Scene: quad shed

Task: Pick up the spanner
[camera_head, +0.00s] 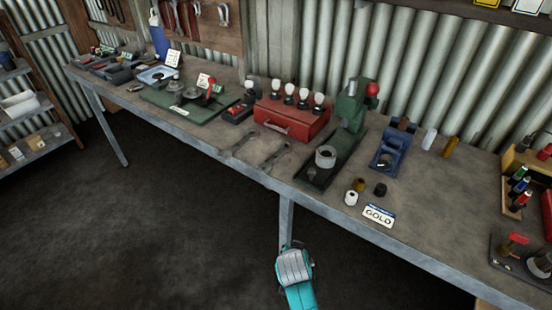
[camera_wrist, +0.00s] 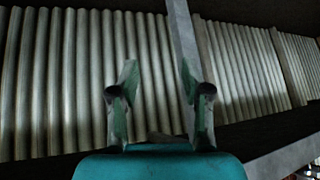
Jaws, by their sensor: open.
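Two dark grey spanner-like tools lie flat near the front edge of the workbench (camera_head: 225,125), in front of the red box: a left spanner (camera_head: 240,144) and a right spanner (camera_head: 275,157). I cannot tell which one the task means. My gripper (camera_head: 292,248) is low in front of the bench, below the spanners and near a bench leg, apart from both. In the wrist view my gripper (camera_wrist: 155,85) is open, with nothing between its two fingers. No spanner shows in the wrist view.
A red box (camera_head: 290,120) with several white-topped items stands behind the spanners. The bench leg (camera_head: 286,220) and front rail are close to my gripper. The floor (camera_head: 150,220) is clear.

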